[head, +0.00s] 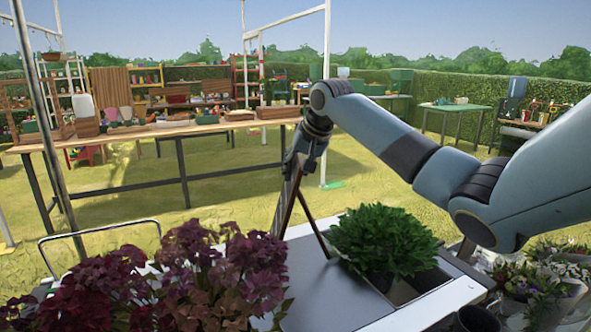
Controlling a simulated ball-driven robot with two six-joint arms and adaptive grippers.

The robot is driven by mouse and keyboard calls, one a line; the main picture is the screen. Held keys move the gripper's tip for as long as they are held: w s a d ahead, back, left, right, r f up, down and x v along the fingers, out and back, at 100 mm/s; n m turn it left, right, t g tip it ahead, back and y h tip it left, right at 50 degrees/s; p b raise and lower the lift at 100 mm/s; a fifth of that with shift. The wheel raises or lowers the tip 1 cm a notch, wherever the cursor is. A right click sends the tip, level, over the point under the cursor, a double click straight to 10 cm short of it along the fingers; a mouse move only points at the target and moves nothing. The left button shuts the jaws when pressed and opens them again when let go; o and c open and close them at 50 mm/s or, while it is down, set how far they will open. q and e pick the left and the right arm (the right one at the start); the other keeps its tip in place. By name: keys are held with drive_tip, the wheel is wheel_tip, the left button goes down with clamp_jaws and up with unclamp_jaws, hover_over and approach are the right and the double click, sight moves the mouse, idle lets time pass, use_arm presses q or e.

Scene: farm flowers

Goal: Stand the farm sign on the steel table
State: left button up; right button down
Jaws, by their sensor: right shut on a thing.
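My right gripper (300,160) is shut on the top of the farm sign (287,204). The sign is a thin folding A-shaped board with dark edges. I see it nearly edge-on, with its two legs spread and pointing down. Its face is turned away, and its left leg's lower end is hidden behind the flowers. The right leg ends over the steel table (325,294), a grey top with a pale border. I cannot tell whether the legs touch it. My left gripper is not in view.
Purple flowers (190,278) fill the front left, and a leafy green plant (384,240) stands right of the sign. A dark pot (478,319) and flower bunches (540,285) are at lower right. The grey top between flowers and plant is bare. A long wooden table (165,133) stands behind on grass.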

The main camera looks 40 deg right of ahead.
drive_tip(key=c, duration=1.4)
unclamp_jaws()
drive_tip(key=shift+o, duration=0.2)
drive_tip(key=d+v, duration=0.1)
drive_tip(key=v, duration=1.1)
drive_tip(key=shift+a+b, duration=0.35)
drive_tip(key=shift+a, duration=0.1)
